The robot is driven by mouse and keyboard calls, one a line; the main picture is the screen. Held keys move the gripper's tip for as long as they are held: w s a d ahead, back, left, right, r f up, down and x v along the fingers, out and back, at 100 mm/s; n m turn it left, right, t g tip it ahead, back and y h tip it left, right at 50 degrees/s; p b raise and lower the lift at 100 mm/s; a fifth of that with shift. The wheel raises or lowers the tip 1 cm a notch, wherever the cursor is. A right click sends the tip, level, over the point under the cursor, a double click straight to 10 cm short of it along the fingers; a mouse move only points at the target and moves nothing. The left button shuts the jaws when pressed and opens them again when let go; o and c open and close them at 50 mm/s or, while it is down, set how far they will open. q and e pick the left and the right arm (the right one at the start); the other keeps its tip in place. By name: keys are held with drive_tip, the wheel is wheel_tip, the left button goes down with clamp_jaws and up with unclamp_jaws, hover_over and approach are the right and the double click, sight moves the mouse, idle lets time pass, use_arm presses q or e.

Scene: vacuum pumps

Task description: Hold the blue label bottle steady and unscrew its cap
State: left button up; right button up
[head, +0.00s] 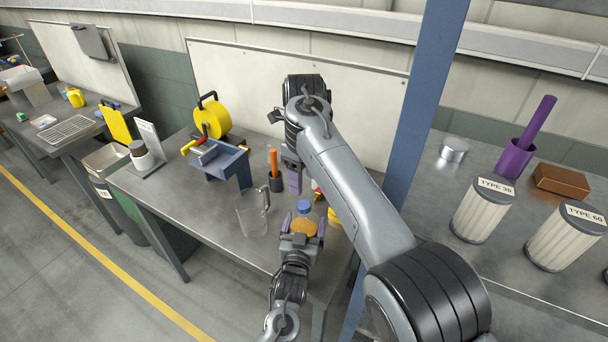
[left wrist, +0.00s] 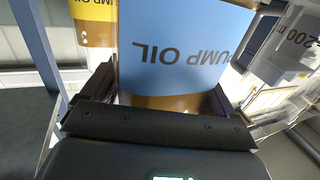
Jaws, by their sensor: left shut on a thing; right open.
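The bottle, with a blue cap (head: 304,206) and amber body (head: 303,226), stands at the front of the middle bench. My left gripper (head: 299,241) is shut around its body from the front. In the left wrist view its blue "PUMP OIL" label (left wrist: 180,50) shows upside down between the fingers of my left gripper (left wrist: 157,100); the cap is out of that view. My right gripper (head: 293,182) is open and points down above and slightly left of the cap, apart from it. One purple-padded finger shows clearly; the other is mostly hidden.
A yellow-labelled oil bottle (left wrist: 97,22) stands close by, partly hidden by my right arm in the head view (head: 333,217). A clear jug (head: 252,215) stands just left. Behind are a dark cup with an orange-handled tool (head: 274,165) and a blue stand (head: 222,164). A blue post (head: 425,100) rises at right.

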sight(304, 204)
drive_tip(key=m, duration=0.2)
drive_tip(key=shift+m, duration=0.4)
drive_tip(key=shift+f, duration=0.15)
drive_tip(key=shift+m, duration=0.3)
drive_tip(key=shift+f, duration=3.85)
clamp_jaws()
drive_tip(key=n, duration=0.6)
drive_tip(key=shift+n, duration=0.4)
drive_tip(key=shift+o, duration=0.2)
unclamp_jaws()
